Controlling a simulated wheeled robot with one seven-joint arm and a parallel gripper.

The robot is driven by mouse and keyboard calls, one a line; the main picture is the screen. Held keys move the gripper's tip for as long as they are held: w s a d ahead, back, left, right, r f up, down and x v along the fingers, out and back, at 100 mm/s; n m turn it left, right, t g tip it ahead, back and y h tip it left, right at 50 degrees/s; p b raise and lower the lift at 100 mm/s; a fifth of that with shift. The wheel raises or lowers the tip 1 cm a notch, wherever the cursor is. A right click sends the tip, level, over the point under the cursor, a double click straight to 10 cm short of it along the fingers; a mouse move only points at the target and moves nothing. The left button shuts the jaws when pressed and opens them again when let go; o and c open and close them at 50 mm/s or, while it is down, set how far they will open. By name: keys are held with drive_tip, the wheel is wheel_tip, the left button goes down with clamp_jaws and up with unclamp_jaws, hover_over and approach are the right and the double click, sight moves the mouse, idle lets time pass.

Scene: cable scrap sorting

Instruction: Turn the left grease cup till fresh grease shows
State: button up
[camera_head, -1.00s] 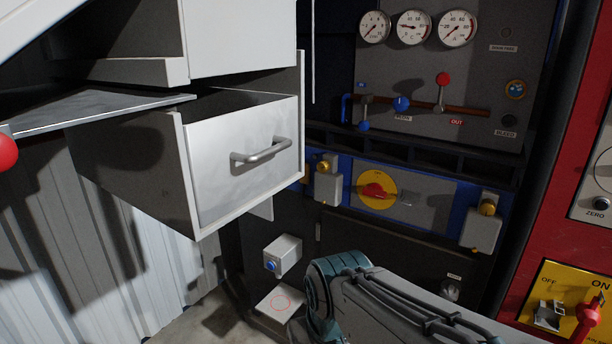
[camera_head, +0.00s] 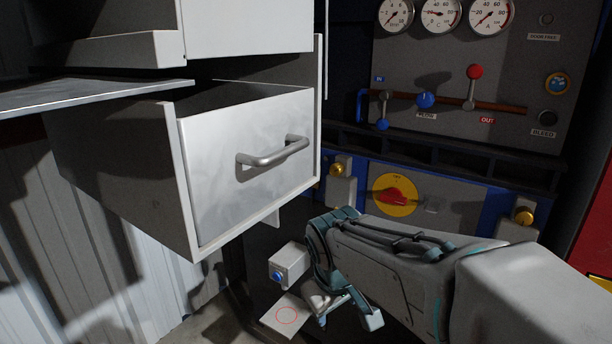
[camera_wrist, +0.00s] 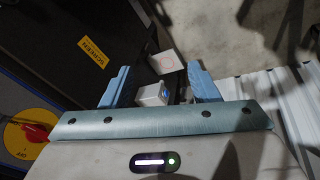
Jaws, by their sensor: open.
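The left grease cup looks to be the brass cap (camera_head: 338,170) on a grey block, just right of the open drawer in the head view. A similar right brass cap (camera_head: 523,216) sits at the far end of the blue panel. My gripper (camera_head: 346,318) is open and empty, low in front of the machine, below and apart from the left cap. In the wrist view its two fingers (camera_wrist: 160,82) stand apart, and neither brass cap shows there. I see no grease at the left cap; it is too small to tell.
A drawer (camera_head: 245,200) juts out on the left, close to the left cap. A white box with a blue button (camera_head: 292,262) and a plate with a red circle (camera_head: 286,316) lie by my gripper. A red rotary switch (camera_head: 397,197) sits between the caps.

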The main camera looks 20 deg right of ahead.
sight(334, 171)
drive_tip(key=w+d+n+t+h+b, duration=0.1)
drive_tip(key=w+d+n+h+b, duration=0.35)
drive_tip(key=w+d, duration=0.4)
drive_tip(key=w+d+n+t+h+b, duration=0.1)
drive_tip(key=w+d+n+h+b, duration=0.3)
drive_tip(key=w, duration=0.7)
drive_tip(key=w+a+r+n+t+h+b, duration=0.1)
drive_tip(key=w+r+n+t, duration=0.1)
drive_tip(key=w+r+n, duration=0.1)
drive_tip(key=w+a+r+n+t+h+b, duration=0.1)
drive_tip(key=w+r+n+t+b, duration=0.1)
drive_tip(key=w, duration=0.4)
drive_tip(key=w+r+n+t+h+b, duration=0.1)
drive_tip(key=w+r+n+h+b, duration=0.1)
drive_tip(key=w+r+n, duration=0.2)
drive_tip(key=shift+w+a+r+n+t, duration=0.15)
drive_tip(key=shift+a+n+t, duration=0.25)
drive_tip(key=shift+n, duration=0.75)
drive_tip(key=p+x, duration=0.2)
drive_tip(key=x, duration=0.4)
drive_tip(key=shift+w+d+p, duration=0.2)
drive_tip(key=shift+d+p, duration=0.05)
drive_tip(key=shift+p, duration=0.1)
drive_tip(key=shift+c, duration=0.3)
